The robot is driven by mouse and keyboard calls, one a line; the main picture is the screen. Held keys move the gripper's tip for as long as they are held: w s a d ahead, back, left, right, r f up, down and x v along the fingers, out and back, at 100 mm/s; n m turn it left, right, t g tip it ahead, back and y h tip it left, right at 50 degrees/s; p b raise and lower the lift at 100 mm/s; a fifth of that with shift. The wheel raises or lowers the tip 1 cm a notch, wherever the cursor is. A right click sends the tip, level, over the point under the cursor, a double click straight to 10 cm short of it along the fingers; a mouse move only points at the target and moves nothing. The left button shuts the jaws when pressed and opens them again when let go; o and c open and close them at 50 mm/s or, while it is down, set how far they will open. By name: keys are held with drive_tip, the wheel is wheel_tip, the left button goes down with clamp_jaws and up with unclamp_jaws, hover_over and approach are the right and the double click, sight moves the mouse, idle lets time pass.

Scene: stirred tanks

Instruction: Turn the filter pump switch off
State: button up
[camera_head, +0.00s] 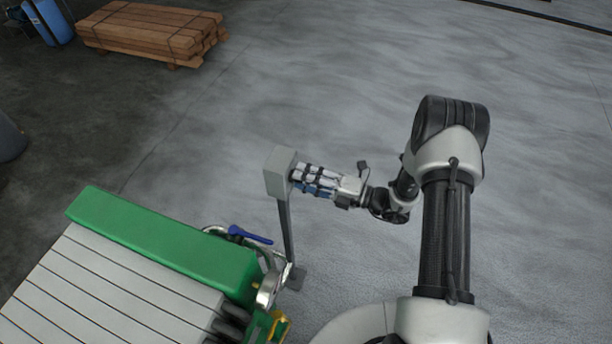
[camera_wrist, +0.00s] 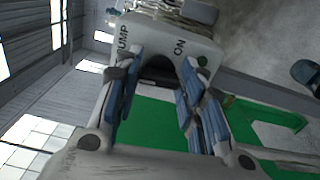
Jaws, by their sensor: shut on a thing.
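The grey pump switch box (camera_head: 279,172) stands on a post in the head view. Its face (camera_wrist: 165,40) fills the upper middle of the wrist view, with the letters "UMP" and "ON" readable. A dark switch knob (camera_wrist: 158,73) sits on that face between the fingers. My gripper (camera_head: 298,178) reaches the box from the right, and its fingers (camera_wrist: 157,75) are shut on the knob. The fingers partly cover the knob and the box face, so the knob's exact angle is hard to read.
A green-framed machine with pale plates (camera_head: 160,245) stands left of the post. A blue-handled valve (camera_head: 250,235) and pipes lie close to the post's foot. A timber stack (camera_head: 150,30) is far back left. The floor behind and right of the box is clear.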

drive_tip(key=shift+o, duration=0.2)
drive_tip(key=shift+m, duration=0.5)
drive_tip(key=shift+c, duration=0.2)
drive_tip(key=o, duration=1.1)
drive_tip(key=v, duration=1.2)
drive_tip(key=shift+r, duration=0.1)
